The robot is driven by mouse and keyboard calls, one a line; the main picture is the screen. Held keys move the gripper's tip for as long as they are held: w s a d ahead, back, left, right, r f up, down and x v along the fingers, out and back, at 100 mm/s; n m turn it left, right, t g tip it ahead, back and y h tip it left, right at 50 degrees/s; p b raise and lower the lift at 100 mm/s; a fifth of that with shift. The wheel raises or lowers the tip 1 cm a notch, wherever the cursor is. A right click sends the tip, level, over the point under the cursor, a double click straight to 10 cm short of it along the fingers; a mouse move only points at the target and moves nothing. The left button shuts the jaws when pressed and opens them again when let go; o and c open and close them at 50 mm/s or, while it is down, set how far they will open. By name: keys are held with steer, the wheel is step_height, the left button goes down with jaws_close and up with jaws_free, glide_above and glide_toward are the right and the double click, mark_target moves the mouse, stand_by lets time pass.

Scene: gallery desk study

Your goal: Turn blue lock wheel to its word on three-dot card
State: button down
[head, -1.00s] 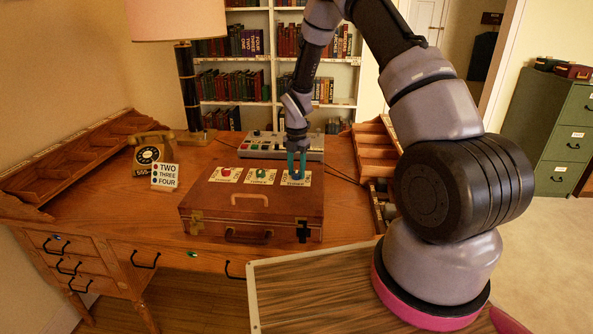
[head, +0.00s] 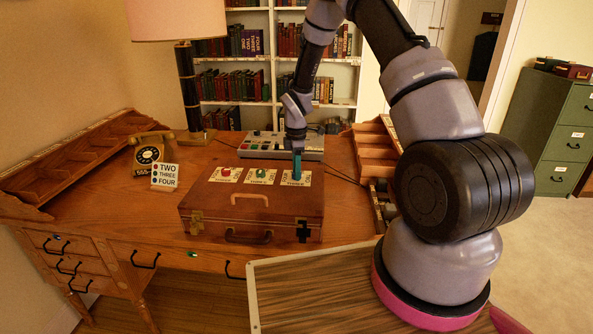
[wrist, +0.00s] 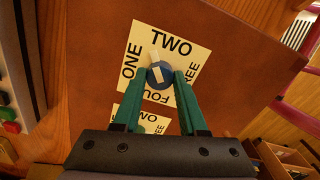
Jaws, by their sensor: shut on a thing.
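The blue lock wheel (wrist: 166,79) sits on a pale square plate (wrist: 190,55) printed ONE, TWO, THREE and FOUR. In the wrist view its white pointer aims up and slightly left, nearest TWO, on the side toward ONE. My gripper (wrist: 164,77) is shut on the wheel, a green finger on each side. In the head view my gripper (head: 297,178) points down at the right-hand plate of the brown case (head: 265,215) and hides most of the wheel. The three-dot card (head: 164,177) reads TWO by red, THREE by green and FOUR by a dark, apparently blue dot.
A red wheel (head: 226,171) and a green wheel (head: 260,173) sit on plates left of my gripper. A grey box with buttons (head: 265,144) stands behind the case. A telephone (head: 150,152) and lamp (head: 186,88) stand to the left. Desk to the case's left is partly clear.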

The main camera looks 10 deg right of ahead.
steer(key=m, duration=0.5)
steer(key=shift+m, duration=0.3)
steer(key=m, duration=1.1)
steer(key=shift+m, duration=0.4)
steer(key=m, duration=1)
steer(key=shift+m, duration=0.4)
steer(key=m, duration=1.5)
steer(key=shift+m, duration=0.3)
